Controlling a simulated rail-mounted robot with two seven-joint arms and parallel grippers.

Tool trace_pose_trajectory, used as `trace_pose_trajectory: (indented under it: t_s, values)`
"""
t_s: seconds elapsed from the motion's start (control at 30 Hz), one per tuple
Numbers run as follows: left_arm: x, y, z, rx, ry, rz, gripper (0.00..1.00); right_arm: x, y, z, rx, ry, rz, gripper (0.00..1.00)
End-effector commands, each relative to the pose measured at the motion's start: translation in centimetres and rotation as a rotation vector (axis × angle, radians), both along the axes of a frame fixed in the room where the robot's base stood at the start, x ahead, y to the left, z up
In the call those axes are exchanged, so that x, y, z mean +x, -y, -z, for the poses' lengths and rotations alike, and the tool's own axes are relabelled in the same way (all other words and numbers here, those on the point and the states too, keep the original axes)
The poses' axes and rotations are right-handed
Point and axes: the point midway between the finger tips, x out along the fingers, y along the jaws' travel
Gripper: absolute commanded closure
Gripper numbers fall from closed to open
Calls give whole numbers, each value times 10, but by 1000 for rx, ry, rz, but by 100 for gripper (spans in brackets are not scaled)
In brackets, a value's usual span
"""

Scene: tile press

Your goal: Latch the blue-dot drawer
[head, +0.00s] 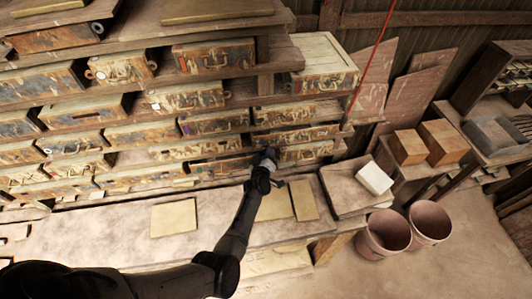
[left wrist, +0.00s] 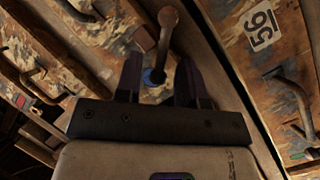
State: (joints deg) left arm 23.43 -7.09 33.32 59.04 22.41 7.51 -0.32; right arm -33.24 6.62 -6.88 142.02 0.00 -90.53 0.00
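My left gripper (head: 268,154) reaches to the lower right part of the drawer rack. In the left wrist view its two dark fingers (left wrist: 158,68) stand apart. A worn metal handle (left wrist: 169,32) rises between and beyond the fingertips; I cannot tell whether either finger touches it. A round blue dot (left wrist: 153,77) shows between the fingers, on the drawer front by the handle. My gripper hides much of this drawer front, and I cannot tell whether the drawer is fully in or latched. My right gripper is not in view.
Neighbouring drawers have similar handles; one bears a label reading 56 (left wrist: 261,29). The bench (head: 120,235) below the rack carries flat tan tiles (head: 173,217). Two buckets (head: 385,233) stand at the right. A red cord (head: 374,52) hangs right of the rack.

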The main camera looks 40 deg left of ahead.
Motion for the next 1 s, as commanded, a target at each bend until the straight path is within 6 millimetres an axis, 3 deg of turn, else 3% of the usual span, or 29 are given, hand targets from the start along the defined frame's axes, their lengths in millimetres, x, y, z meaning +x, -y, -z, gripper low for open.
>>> trace_pose_trajectory:
  t_s: [0.13, 0.43, 0.9, 1.0]
  values:
    - [-18, 10, -7, -2, -3, 0, 64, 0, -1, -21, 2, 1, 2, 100]
    - [-50, 29, -7, -2, -1, 0, 64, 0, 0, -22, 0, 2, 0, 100]
    - [-59, 34, -10, -1, -1, 1, 64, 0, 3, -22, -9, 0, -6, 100]
    - [-59, 34, -7, -1, -2, 1, 72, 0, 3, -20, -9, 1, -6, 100]
